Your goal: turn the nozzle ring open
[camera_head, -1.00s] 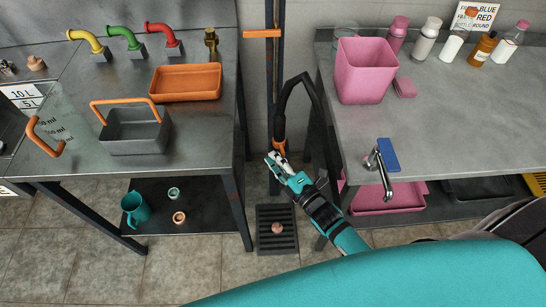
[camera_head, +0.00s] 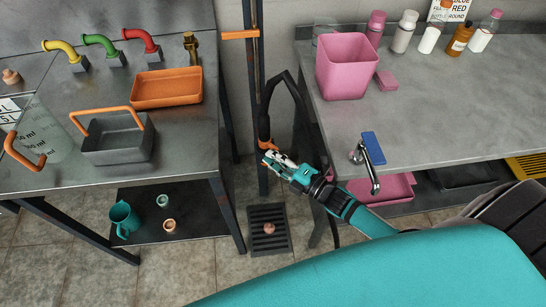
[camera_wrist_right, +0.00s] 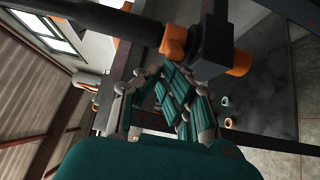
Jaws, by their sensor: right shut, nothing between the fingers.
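A black hose hangs in a loop at the rack between the two counters. At its lower end is a nozzle with an orange ring (camera_head: 265,144). In the right wrist view the orange ring (camera_wrist_right: 175,42) sits on the dark nozzle, just beyond the fingers. My right gripper (camera_head: 272,161) is at the lower end of the nozzle, close to the ring. Its fingers (camera_wrist_right: 172,92) are shut with nothing between them. I cannot tell whether they touch the ring. My left gripper is not in view.
A dark upright post (camera_head: 257,100) stands behind the nozzle. The left steel counter (camera_head: 190,125) holds an orange tray and a grey basket. The right counter (camera_head: 430,110) holds a pink bin, bottles and a tap. A floor drain (camera_head: 267,229) lies below the gripper.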

